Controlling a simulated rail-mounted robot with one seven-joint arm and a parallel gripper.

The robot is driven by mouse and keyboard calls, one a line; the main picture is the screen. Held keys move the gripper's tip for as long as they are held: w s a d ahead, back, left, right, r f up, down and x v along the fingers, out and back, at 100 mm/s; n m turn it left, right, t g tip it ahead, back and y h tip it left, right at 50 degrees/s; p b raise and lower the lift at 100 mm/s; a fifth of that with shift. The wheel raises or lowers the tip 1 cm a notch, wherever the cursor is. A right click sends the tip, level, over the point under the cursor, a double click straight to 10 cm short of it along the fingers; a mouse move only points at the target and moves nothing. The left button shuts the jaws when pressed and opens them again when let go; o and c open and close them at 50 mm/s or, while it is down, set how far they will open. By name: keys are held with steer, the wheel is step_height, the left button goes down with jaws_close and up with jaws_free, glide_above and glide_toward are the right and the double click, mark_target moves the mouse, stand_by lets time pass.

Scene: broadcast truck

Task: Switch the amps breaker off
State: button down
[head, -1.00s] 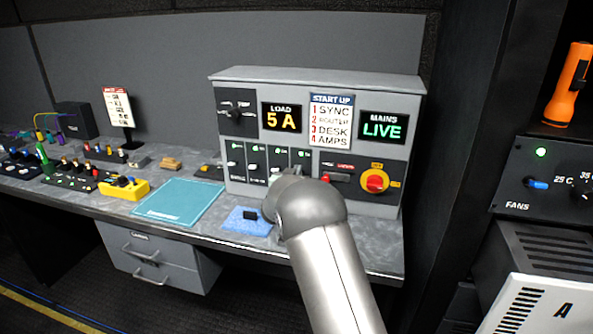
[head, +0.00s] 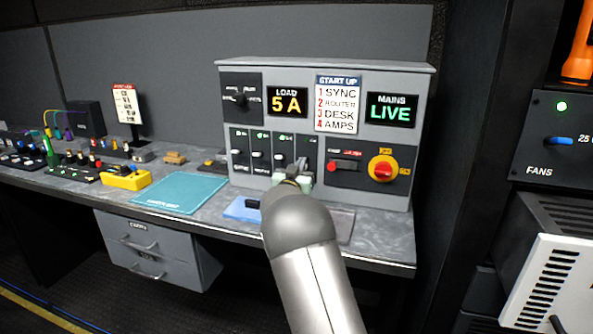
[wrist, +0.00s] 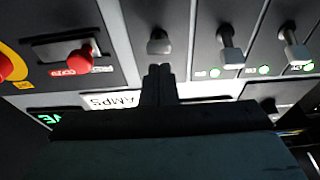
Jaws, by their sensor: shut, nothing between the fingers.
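The grey breaker cabinet (head: 318,66) stands at the back of the desk, with a row of black breakers at its lower left. The amps breaker (head: 302,147) is the rightmost of the row, beside the red-button panel. In the wrist view, its grey lever (wrist: 158,42) is the leftmost, and its lamp is hidden. My gripper (head: 297,181) is at the foot of this breaker, partly hidden by my arm. In the wrist view my gripper (wrist: 158,71) is shut and empty, its tips close to the lever; contact cannot be told.
Right of the breakers are a red button (head: 333,166) and a red-yellow rotary switch (head: 383,170). Neighbouring levers (wrist: 230,50) stand close by with green lamps. The load display (head: 287,103) reads 5 A; the mains display (head: 391,111) reads LIVE. A teal mat (head: 180,192) lies left.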

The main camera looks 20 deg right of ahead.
step_height(320, 180, up, 4)
steer(key=s+p, duration=0.1)
steer(key=s+a+f+b, duration=0.1)
steer(key=s+a+f, duration=0.4)
steer(key=s+f, duration=0.1)
steer(key=shift+s+f+b, duration=0.25)
steer(key=shift+s+b, duration=0.05)
steer(key=shift+b, duration=0.1)
steer(key=shift+a+r, duration=0.1)
